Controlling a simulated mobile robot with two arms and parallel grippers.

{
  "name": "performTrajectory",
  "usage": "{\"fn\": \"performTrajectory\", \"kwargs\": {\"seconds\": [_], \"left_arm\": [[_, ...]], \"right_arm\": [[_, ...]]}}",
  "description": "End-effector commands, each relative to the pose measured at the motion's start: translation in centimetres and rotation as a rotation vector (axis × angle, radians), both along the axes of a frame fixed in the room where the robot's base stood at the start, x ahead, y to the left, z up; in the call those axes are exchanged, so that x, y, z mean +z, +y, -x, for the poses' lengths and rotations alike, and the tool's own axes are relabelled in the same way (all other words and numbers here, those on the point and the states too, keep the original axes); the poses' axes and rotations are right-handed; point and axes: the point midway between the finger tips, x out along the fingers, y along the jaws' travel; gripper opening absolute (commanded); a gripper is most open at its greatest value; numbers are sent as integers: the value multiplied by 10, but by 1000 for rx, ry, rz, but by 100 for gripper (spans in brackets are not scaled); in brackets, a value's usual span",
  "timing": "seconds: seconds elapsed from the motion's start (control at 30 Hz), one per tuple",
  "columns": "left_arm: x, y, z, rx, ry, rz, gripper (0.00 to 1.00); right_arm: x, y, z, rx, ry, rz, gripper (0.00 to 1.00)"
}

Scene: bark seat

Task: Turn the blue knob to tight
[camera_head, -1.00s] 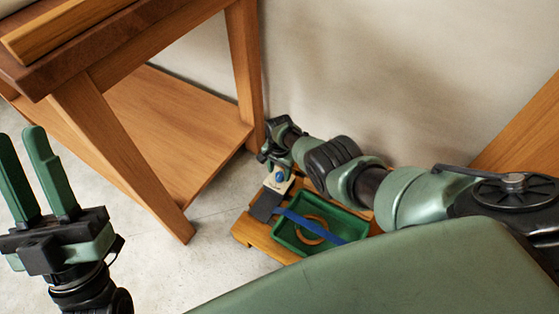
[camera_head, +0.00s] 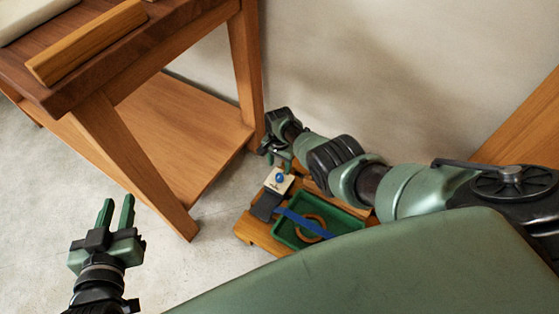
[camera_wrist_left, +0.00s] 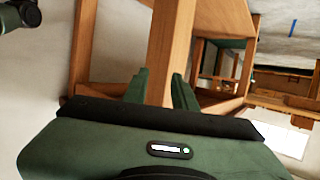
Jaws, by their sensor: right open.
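The blue knob (camera_head: 279,178) sits on a small white plate (camera_head: 273,186) on the low wooden stand, beside the green tray. My right gripper (camera_head: 280,160) is just beyond the knob, with its fingers close to the plate; I cannot tell whether they touch it. It is open. My left gripper (camera_head: 116,213) is open and empty over the bare floor at the left, well away from the knob. Its two green fingers also show in the left wrist view (camera_wrist_left: 160,88), with a wooden leg behind the gap. The knob's marking is too small to read.
A green tray (camera_head: 351,220) holding a brown ring (camera_head: 321,220) and crossed by a blue strap (camera_head: 305,222) stands on the wooden stand (camera_head: 247,232). A wooden table (camera_head: 160,46) with a low shelf (camera_head: 180,118) stands at the left. The floor between is clear.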

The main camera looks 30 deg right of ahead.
Motion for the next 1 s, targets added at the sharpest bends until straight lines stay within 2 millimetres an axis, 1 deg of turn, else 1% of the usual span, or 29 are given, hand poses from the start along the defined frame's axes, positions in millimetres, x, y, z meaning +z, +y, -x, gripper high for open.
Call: {"fn": "performTrajectory", "kwargs": {"seconds": [0.1,0.3,0.83,0.93,1.0], "left_arm": [[-13,4,8,5,77,-18,27],[-23,7,13,8,129,-31,27],[-23,7,13,9,128,-31,27],[-23,7,13,9,127,-30,27],[-23,7,13,9,127,-30,27]], "right_arm": [[5,0,0,0,0,0,51],[6,0,0,0,0,0,51],[6,0,0,2,-2,1,51],[4,0,-1,30,-26,7,51],[2,0,-3,80,-67,17,51]]}}
